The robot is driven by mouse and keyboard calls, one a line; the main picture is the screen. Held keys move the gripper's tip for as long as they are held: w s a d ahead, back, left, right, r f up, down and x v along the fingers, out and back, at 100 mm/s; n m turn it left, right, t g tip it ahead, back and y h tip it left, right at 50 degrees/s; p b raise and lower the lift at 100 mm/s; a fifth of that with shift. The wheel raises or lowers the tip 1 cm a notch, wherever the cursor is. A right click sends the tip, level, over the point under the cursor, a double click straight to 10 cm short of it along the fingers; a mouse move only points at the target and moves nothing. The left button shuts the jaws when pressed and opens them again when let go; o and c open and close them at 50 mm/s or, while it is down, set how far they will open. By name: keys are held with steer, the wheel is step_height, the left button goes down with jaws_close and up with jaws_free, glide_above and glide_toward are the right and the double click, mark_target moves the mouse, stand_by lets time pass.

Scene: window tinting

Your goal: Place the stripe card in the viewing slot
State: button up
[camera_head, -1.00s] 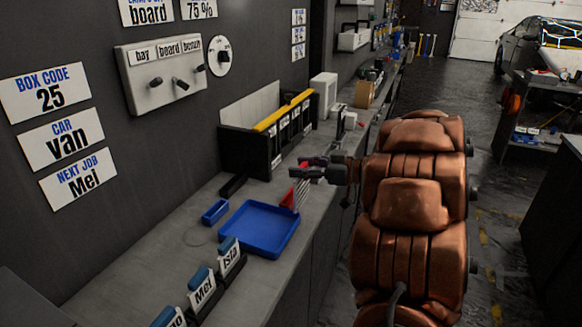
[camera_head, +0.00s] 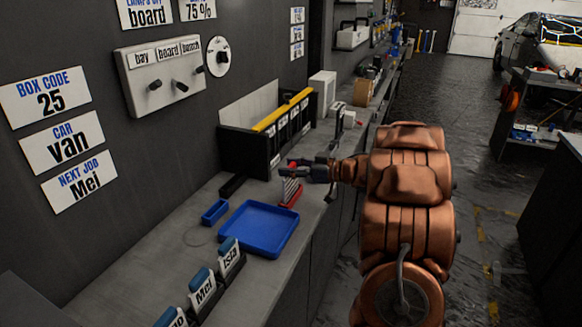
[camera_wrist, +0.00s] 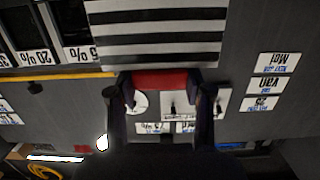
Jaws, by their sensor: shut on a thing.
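The black-and-white stripe card (camera_wrist: 155,35) has a red grip (camera_wrist: 160,79), which my gripper (camera_wrist: 161,92) is shut on. No viewing slot can be clearly made out.
A black rack (camera_head: 245,155) with a yellow top bar stands behind my gripper. A blue tray (camera_head: 259,229), a small blue dish (camera_head: 215,212) and a small black block (camera_head: 233,186) lie to the left on the bench (camera_head: 140,265). Name cards stand in front.

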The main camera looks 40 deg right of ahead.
steer(key=shift+f, duration=0.25)
steer(key=o, duration=1)
steer(key=shift+o, duration=0.2)
steer(key=shift+r, duration=0.1)
steer(key=shift+s+r, duration=0.1)
steer(key=shift+s, duration=0.05)
steer(key=b+v, duration=0.1)
steer(key=v, duration=1)
steer(key=shift+s+d+b, duration=0.3)
